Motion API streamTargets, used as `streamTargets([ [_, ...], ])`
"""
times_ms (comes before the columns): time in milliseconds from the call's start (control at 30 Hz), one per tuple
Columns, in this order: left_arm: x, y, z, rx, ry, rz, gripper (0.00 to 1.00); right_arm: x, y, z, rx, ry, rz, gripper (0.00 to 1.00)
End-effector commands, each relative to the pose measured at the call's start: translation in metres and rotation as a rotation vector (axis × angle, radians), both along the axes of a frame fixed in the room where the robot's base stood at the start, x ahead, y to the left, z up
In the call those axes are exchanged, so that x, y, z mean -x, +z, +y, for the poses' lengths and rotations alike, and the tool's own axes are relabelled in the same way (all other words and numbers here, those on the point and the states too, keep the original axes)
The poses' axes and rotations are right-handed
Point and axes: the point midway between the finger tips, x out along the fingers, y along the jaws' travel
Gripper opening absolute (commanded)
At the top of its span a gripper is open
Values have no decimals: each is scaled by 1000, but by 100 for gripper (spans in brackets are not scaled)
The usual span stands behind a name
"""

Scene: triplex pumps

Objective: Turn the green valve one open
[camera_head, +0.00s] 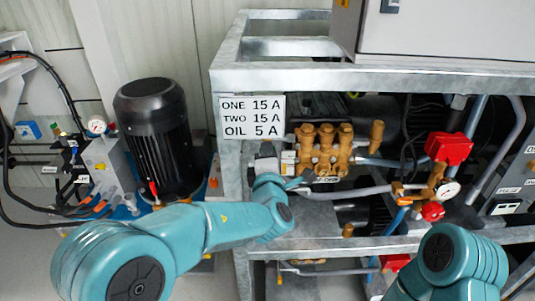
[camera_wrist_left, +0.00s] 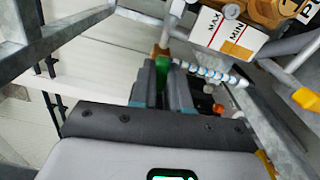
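The green valve (camera_wrist_left: 162,65) shows in the left wrist view as a small green handle between the tips of my left gripper (camera_wrist_left: 163,82). The two fingers stand close together with the green part between them, and they appear closed on it. In the head view my left gripper (camera_head: 296,184) reaches to the pump frame, just below and left of the brass pump head (camera_head: 323,150). The green handle is hidden there by my gripper and wrist. My right arm shows at the lower right of the head view, but its gripper is not in view.
A galvanized frame (camera_head: 400,78) surrounds the pump, with a label plate (camera_head: 252,117) on its left corner. A red valve part (camera_head: 449,148) and gauge (camera_head: 447,191) lie right. A black motor (camera_head: 157,135) stands left. A MAX/MIN sight box (camera_wrist_left: 228,32) is near my left gripper.

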Motion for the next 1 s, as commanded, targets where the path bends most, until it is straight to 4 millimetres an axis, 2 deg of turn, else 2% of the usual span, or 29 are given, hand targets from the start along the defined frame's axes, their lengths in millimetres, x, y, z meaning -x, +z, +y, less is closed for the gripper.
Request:
streamTargets([
  [267,0,-1,0,38,1,0,0,0,-5,0,0,0,0,43],
  [467,0,-3,1,148,1,-1,0,-2,-15,-1,1,-5,-2,43],
  [1000,0,-5,0,648,2,1,0,-10,-55,-10,7,-40,-19,43],
])
